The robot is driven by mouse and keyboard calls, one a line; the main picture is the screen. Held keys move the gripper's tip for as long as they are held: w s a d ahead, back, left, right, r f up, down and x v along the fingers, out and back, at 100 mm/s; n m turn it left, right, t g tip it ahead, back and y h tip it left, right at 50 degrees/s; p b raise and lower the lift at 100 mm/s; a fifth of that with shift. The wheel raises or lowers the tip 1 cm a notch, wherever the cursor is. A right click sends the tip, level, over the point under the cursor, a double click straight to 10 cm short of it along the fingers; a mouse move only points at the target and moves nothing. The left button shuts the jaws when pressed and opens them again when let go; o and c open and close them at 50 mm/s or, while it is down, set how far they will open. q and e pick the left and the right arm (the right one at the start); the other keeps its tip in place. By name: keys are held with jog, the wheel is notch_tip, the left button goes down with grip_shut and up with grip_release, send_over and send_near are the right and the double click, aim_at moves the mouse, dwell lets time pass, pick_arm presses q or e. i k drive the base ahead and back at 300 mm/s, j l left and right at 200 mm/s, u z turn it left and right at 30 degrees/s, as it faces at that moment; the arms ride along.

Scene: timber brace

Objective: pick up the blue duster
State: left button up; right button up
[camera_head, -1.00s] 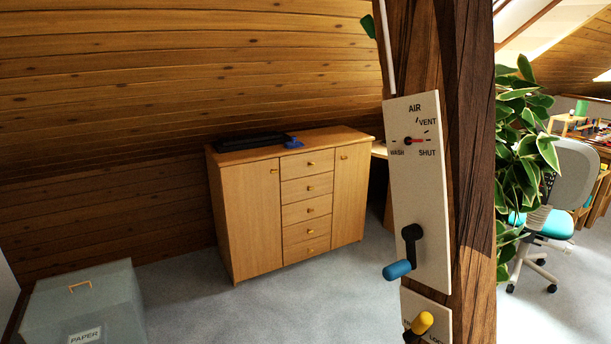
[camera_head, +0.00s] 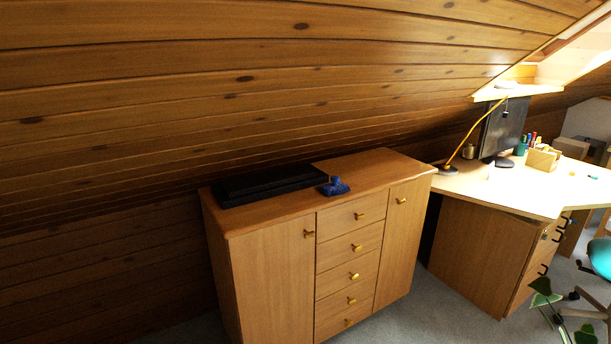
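The blue duster (camera_head: 335,187) appears to be the small blue object on top of the wooden cabinet (camera_head: 375,172). It sits right beside a flat black case (camera_head: 268,184), near the middle of the cabinet top. Neither of my grippers shows in the head view.
The cabinet has several drawers between two doors. A desk (camera_head: 525,189) with a monitor (camera_head: 503,128), a yellow lamp (camera_head: 470,138) and pen holders stands to the right. The sloped timber ceiling (camera_head: 250,85) comes down low behind the cabinet. Grey floor (camera_head: 400,322) shows in front.

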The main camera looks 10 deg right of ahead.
aim_at(337, 186)
jog(key=i+l+u, duration=0.2)
jog(key=i+l, duration=1.2)
jog(key=l, duration=0.1)
